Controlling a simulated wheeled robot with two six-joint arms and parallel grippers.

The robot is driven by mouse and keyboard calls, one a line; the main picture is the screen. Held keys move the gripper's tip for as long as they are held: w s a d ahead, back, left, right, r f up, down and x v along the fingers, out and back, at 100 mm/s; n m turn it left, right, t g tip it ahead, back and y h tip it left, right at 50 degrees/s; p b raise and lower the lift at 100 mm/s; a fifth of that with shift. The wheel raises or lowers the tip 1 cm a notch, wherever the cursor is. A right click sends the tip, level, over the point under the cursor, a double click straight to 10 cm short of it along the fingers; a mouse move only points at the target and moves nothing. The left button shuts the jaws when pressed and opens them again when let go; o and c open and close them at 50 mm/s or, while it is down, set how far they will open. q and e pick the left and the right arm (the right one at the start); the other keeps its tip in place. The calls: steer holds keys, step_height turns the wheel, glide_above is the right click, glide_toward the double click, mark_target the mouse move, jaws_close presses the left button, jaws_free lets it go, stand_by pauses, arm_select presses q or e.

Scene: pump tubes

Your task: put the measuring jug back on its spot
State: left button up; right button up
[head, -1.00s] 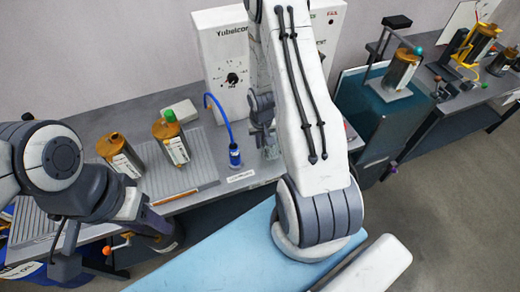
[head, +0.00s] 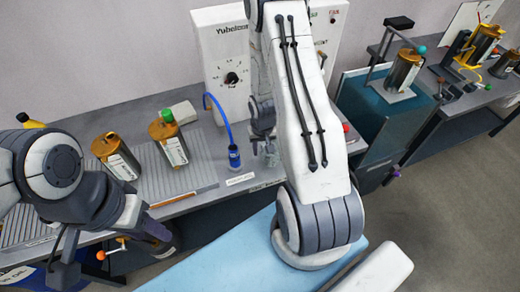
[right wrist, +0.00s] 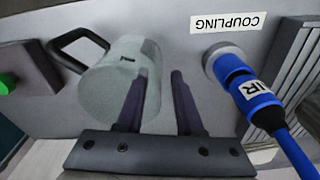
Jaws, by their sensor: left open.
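The measuring jug (right wrist: 122,72) is a cloudy, translucent cup with a dark handle, on the grey bench top in the right wrist view. In the head view it is a small pale shape (head: 272,156), partly hidden by my right arm. My right gripper (right wrist: 158,78) is low over the bench beside it. Its fingers are apart; the left one overlaps the jug in the picture, the right one is clear of it. I cannot tell whether they touch it. My left gripper (head: 160,240) is open at the bench's front edge, partly hidden by its own wrist.
A blue air coupling (right wrist: 245,88) with a hose stands near the jug, by a COUPLING label (right wrist: 228,22). In the head view, two amber canisters (head: 117,155) (head: 168,142) stand on a ribbed mat (head: 203,180). A white control box (head: 222,62) is behind.

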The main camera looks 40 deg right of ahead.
steer(key=r+p, duration=0.6)
steer(key=r, duration=0.1)
steer(key=r+p, duration=0.3)
steer(key=r, duration=0.1)
steer(key=shift+s+a+r, duration=0.1)
steer(key=shift+s+a, duration=0.1)
steer(key=shift+s, duration=0.2)
steer(key=shift+s+r+p, duration=0.1)
steer(key=shift+r+p, duration=0.25)
steer(key=shift+r, duration=0.2)
steer(key=s+a+r+n, duration=0.2)
steer(key=a+r+n, duration=0.4)
steer(key=a+r, duration=0.95)
steer(key=s+a+r+n, duration=0.3)
steer(key=s+a+r, duration=0.1)
steer(key=s, duration=0.4)
steer(key=s+a+r+n+g+y, duration=0.1)
steer(key=s+a+r+n, duration=0.2)
steer(key=s+a, duration=0.4)
steer(key=shift+s+r, duration=0.7)
steer(key=shift+r, duration=0.15)
steer(key=shift+f, duration=0.1)
